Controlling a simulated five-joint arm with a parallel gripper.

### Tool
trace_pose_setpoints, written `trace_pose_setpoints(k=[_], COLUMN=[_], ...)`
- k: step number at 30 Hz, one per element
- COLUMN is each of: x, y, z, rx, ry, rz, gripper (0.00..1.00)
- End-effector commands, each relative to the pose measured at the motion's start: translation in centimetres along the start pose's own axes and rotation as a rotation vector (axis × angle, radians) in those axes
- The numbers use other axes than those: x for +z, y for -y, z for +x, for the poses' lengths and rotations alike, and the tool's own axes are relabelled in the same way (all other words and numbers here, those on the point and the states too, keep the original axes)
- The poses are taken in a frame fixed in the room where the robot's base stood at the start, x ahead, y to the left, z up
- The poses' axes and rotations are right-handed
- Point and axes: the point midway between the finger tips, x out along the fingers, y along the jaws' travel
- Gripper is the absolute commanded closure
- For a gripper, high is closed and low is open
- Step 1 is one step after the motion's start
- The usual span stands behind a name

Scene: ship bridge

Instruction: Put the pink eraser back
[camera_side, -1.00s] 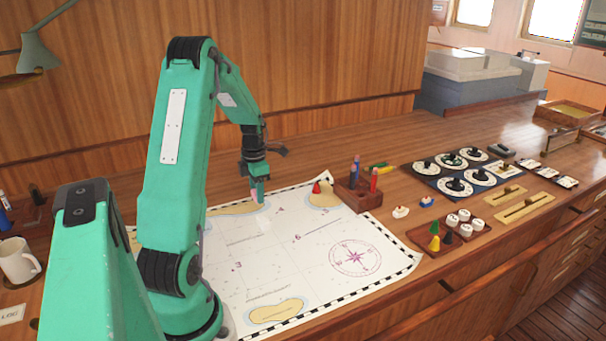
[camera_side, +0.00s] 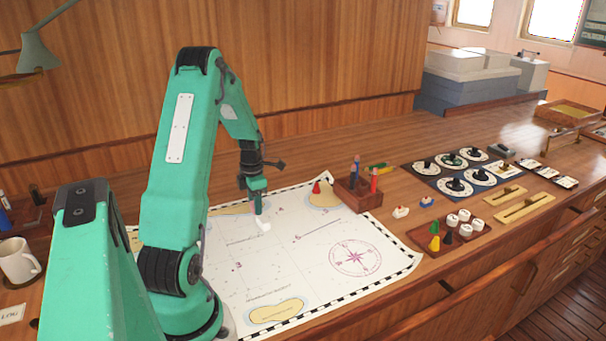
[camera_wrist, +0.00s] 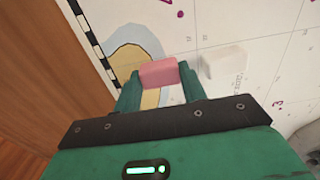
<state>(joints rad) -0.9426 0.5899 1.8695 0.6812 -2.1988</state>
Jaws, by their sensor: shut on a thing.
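The pink eraser (camera_wrist: 159,73) is between the two green fingers of my gripper (camera_wrist: 160,84) in the wrist view. In the side view my gripper (camera_side: 258,207) points down over the upper middle of the chart (camera_side: 225,265), and the eraser cannot be made out there. A small white block (camera_side: 263,225) lies on the chart close by the fingertips. It also shows right of the pink eraser in the wrist view (camera_wrist: 223,66), apart from it. I cannot tell how high the eraser is above the chart.
A wooden holder (camera_side: 350,198) with upright pens stands at the chart's right corner, near a red cone (camera_side: 316,187). Farther right are a tray (camera_side: 470,236) with white pieces and coloured cones, and a dial panel (camera_side: 432,183). A mug (camera_side: 18,262) stands at left.

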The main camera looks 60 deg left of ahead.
Motion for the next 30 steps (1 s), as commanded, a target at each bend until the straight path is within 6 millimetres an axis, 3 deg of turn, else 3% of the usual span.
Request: trace_pose_setpoints(k=[8, 9, 12, 23, 30], x=[0.0, 0.0, 0.0, 0.0, 0.1], y=[0.0, 0.0, 0.0, 0.0, -0.1], z=[0.3, 0.3, 0.2, 0.1, -1.5], rx=[-0.001, 0.000, 0.000, 0.001, 0.003], ry=[0.000, 0.000, 0.000, 0.001, 0.002], rz=[0.000, 0.000, 0.000, 0.000, 0.000], gripper=[0.77, 0.53, 0.37, 0.37, 0.37])
